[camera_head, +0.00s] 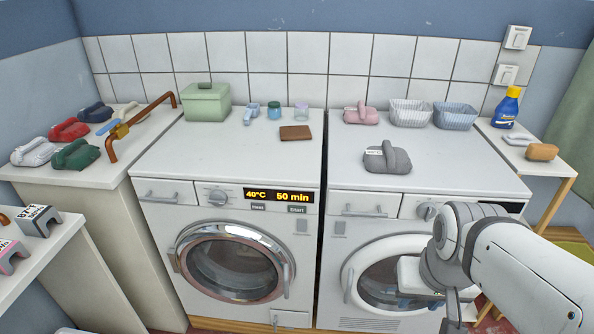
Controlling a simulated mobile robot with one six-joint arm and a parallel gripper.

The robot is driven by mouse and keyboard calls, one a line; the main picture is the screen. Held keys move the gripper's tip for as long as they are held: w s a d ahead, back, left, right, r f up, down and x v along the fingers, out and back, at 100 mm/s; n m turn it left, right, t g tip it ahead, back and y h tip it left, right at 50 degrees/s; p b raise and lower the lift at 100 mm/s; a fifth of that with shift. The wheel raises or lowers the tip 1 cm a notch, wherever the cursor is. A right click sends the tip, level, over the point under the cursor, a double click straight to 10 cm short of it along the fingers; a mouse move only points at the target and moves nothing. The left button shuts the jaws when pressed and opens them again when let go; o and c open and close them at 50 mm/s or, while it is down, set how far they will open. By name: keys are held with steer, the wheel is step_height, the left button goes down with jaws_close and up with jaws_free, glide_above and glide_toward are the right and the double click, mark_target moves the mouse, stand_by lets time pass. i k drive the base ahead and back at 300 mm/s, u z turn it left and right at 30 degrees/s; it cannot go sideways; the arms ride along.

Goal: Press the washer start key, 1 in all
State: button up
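The washer (165,217) is the left machine, with a chrome-ringed round door (234,262) that is shut. Its panel has a dial and a lit display (279,195) reading 40°C and 50 min. The start key (297,209), a small grey key marked "Start", sits below the display at its right end. Another small key (258,207) lies to its left. My gripper (450,318) hangs at the lower right in front of the right machine, well to the right of and below the start key, apart from the washer. Its fingers are too unclear to tell open from shut.
The right machine (335,262) has a white-ringed door, partly hidden by my arm. A grey bundle (387,158), a pink bundle (361,114) and two baskets (455,116) lie on it. A green box (207,103) stands on the washer. The space before the washer's panel looks clear.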

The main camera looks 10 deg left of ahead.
mark_target(296, 209)
steer(key=z, duration=0.55)
steer(key=k, duration=1.05)
steer(key=u, duration=1.1)
steer(key=i, duration=1)
